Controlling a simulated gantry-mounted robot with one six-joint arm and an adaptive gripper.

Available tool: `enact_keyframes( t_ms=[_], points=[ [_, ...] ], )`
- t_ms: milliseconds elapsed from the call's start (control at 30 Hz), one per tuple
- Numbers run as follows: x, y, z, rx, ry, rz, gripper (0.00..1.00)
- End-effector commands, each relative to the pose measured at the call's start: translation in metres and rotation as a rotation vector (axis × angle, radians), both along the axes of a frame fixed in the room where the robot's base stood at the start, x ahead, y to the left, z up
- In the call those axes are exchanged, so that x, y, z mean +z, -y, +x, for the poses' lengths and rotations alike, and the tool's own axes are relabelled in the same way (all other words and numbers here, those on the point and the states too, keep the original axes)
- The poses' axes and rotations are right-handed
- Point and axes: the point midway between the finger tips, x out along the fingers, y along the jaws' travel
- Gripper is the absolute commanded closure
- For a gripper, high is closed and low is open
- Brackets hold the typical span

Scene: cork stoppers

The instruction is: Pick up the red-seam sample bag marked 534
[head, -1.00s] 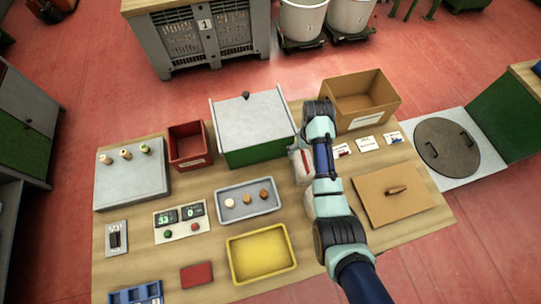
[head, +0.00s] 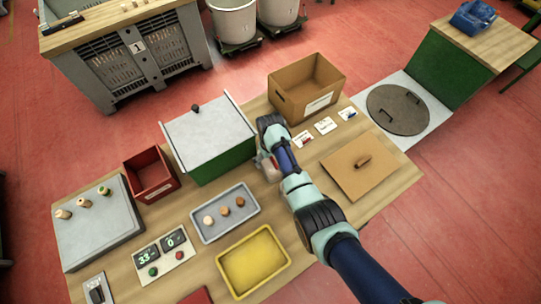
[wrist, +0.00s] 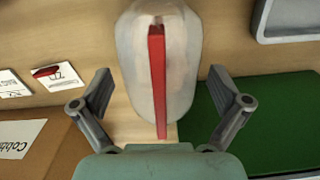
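A clear, pale sample bag with a red seam (wrist: 157,80) lies on the wooden bench. In the wrist view it fills the space between my fingers, and no number can be read on it. My gripper (wrist: 160,75) is open, with one finger on each side of the bag and a visible gap at both sides. In the head view, the bag (head: 267,169) shows partly beside my arm, between the green box and the printed cards. My wrist hides the rest of it and my fingers there.
A green box with a grey lid (head: 209,132) stands close to the bag on one side. An open cardboard box (head: 306,88) and several cards (head: 326,125) are on the other. A grey tray (head: 225,212) and a yellow tray (head: 253,262) lie nearer the front.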

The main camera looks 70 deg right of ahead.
Motion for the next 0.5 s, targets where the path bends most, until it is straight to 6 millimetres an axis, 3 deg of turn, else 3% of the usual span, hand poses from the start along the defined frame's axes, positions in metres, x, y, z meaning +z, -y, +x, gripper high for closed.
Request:
enact_keyframes(
  t_ms=[33, 333, 500],
  points=[
    [0.0001, 0.0000, 0.0000, 0.000, 0.000, 0.000, 0.13],
    [0.0002, -0.0001, 0.0000, 0.000, 0.000, 0.000, 0.62],
    [0.0005, 0.0001, 0.0001, 0.000, 0.000, 0.000, 0.62]
  ],
)
